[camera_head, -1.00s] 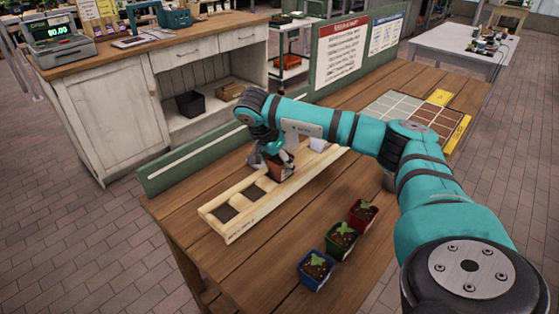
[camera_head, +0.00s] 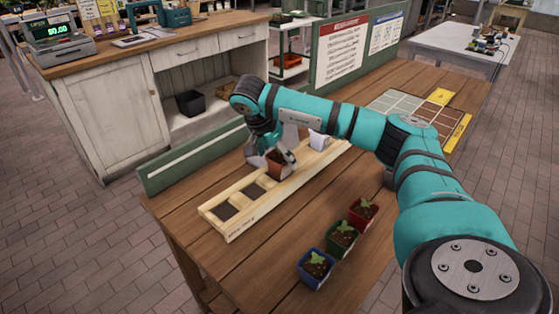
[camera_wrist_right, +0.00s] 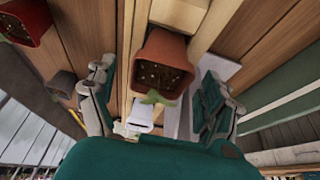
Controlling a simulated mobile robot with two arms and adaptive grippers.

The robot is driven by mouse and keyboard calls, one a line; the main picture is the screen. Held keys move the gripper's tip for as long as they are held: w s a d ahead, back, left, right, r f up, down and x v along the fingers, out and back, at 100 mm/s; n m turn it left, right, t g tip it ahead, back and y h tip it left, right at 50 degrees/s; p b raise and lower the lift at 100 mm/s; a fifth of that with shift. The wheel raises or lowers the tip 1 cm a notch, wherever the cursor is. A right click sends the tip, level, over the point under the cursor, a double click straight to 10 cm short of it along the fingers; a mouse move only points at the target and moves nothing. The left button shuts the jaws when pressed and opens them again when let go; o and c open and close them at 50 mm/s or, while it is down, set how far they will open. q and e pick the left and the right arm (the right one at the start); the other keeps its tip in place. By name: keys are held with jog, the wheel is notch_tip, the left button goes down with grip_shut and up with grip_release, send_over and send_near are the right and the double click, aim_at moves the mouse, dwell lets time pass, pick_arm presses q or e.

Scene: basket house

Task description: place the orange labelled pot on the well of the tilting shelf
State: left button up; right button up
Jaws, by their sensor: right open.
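The orange-brown pot (camera_head: 277,168) sits at the wooden tilting shelf (camera_head: 236,228), beyond two dark empty wells towards the shelf's near left end. It also shows in the right wrist view (camera_wrist_right: 163,62), with dark soil and a small green leaf. I cannot make out its label or whether it is fully seated. My right gripper (camera_head: 271,150) is open above and around the pot. In the wrist view its fingers (camera_wrist_right: 153,103) are spread on either side, with gaps to the pot. My left gripper is not in view.
A white pot (camera_head: 320,139) stands farther along the shelf. Blue (camera_head: 316,268), green (camera_head: 342,238) and red (camera_head: 363,213) pots with seedlings stand in front. A tile-patterned board (camera_head: 412,112) lies at the far right. A green panel (camera_head: 190,162) edges the table's back.

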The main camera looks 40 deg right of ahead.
jog(key=p+v, duration=0.1)
jog(key=v, duration=0.8)
jog(key=shift+a+r, duration=0.15)
jog(key=shift+r, duration=0.1)
jog(key=shift+a, duration=0.1)
